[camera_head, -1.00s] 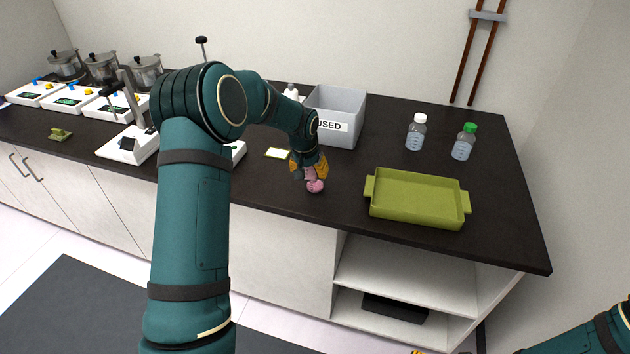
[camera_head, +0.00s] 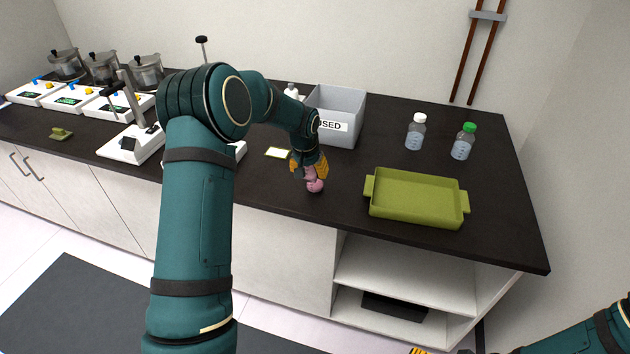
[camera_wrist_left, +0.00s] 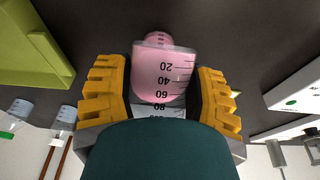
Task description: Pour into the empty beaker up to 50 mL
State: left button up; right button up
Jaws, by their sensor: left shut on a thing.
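The beaker's lower part is hidden by my wrist in the left wrist view. Another pink rounded shape (camera_head: 315,187) shows just beneath the gripper near the counter's front, and beyond the held beaker in the wrist view (camera_wrist_left: 157,38). I cannot tell whether it is liquid in a second beaker. My right gripper shows at most as a yellow sliver at the bottom edge.
A green tray (camera_head: 418,222) stands to the right. A grey bin labelled USED (camera_head: 345,105) is behind. Bottles with a white cap (camera_head: 415,133) and a green cap (camera_head: 463,143) stand at the back right. White devices (camera_head: 118,104) line the left.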

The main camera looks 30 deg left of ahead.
dwell(0.4)
pick_arm(q)
jog(key=shift+p, duration=0.4)
jog(key=shift+g+p, duration=0.4)
dwell(1.0)
jog(key=shift+p, duration=0.4)
jog(key=shift+g+p, duration=0.35)
jog(key=shift+g, duration=0.05)
dwell(0.7)
